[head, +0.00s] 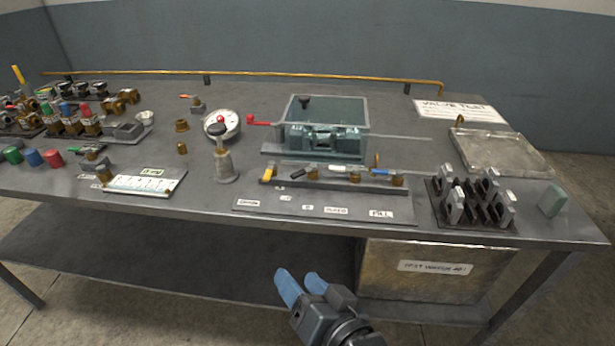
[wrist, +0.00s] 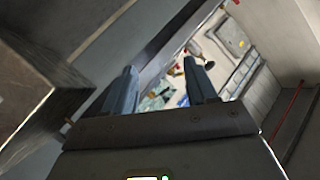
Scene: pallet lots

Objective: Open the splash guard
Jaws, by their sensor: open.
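The splash guard (head: 345,108) is a clear, greenish box-shaped cover with a dark knob (head: 304,102) on it. It stands over a metal vise-like fixture at the middle back of the bench, and it looks closed. A red-ended handle (head: 258,120) sticks out to its left. My gripper (head: 301,284) has blue fingers and is open and empty, low in front of the bench's front edge and well away from the guard. Its two fingers also show in the wrist view (wrist: 160,88). The guard cannot be made out in the wrist view.
In front of the guard lies a rail with several valves (head: 335,178) and a labelled strip. A black rack (head: 468,205) and a shallow metal tray (head: 505,150) stand right. A gauge (head: 222,124) and a pump-like post (head: 223,160) stand left. A metal bin (head: 420,290) sits below the bench.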

